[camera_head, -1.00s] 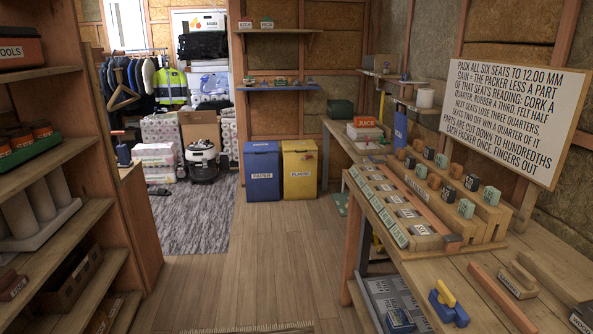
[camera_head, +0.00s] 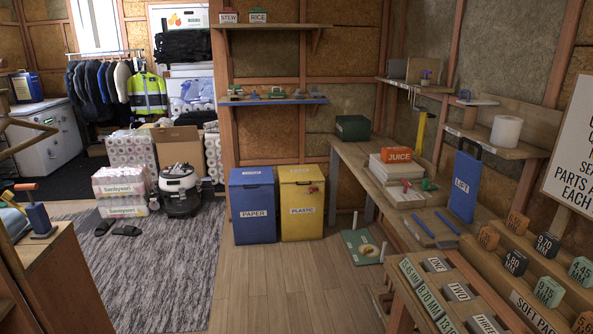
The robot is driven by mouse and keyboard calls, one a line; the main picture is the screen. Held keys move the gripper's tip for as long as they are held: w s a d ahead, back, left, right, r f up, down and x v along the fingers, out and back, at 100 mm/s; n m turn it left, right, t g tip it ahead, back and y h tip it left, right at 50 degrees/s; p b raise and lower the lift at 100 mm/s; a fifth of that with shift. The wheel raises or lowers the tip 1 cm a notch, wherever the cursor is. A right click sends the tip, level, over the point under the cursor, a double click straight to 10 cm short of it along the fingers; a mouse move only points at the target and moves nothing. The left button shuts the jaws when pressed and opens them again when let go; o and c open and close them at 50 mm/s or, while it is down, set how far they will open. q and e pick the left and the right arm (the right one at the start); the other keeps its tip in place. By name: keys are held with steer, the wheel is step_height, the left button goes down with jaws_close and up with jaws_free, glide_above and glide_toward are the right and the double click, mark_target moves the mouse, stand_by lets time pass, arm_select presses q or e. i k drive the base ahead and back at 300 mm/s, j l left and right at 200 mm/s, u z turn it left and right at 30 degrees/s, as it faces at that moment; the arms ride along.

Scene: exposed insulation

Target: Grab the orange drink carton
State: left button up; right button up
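A small orange carton labelled JUICE (camera_head: 397,155) lies on a stack of white boxes or books (camera_head: 396,175) on the wooden workbench (camera_head: 372,160) at the right. Its front label faces me and nothing covers it. Neither of my grippers shows in the head view, so nothing is seen near the carton.
A dark green box (camera_head: 352,128) sits behind the stack, and a blue LIFT panel (camera_head: 465,186) stands to its right. Blue PAPER (camera_head: 252,206) and yellow PLASTIC (camera_head: 301,204) bins stand left of the bench. A green board (camera_head: 362,247) lies on the floor. Floor ahead is open.

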mark_target(395, 154)
steer(key=i+j+z, duration=0.15)
steer(key=i+z, duration=0.25)
steer(key=i, duration=0.25)
steer(key=i+j+z, duration=0.4)
steer(key=i, duration=0.2)
steer(key=i+j+z, duration=0.4)
steer(key=i, duration=0.2)
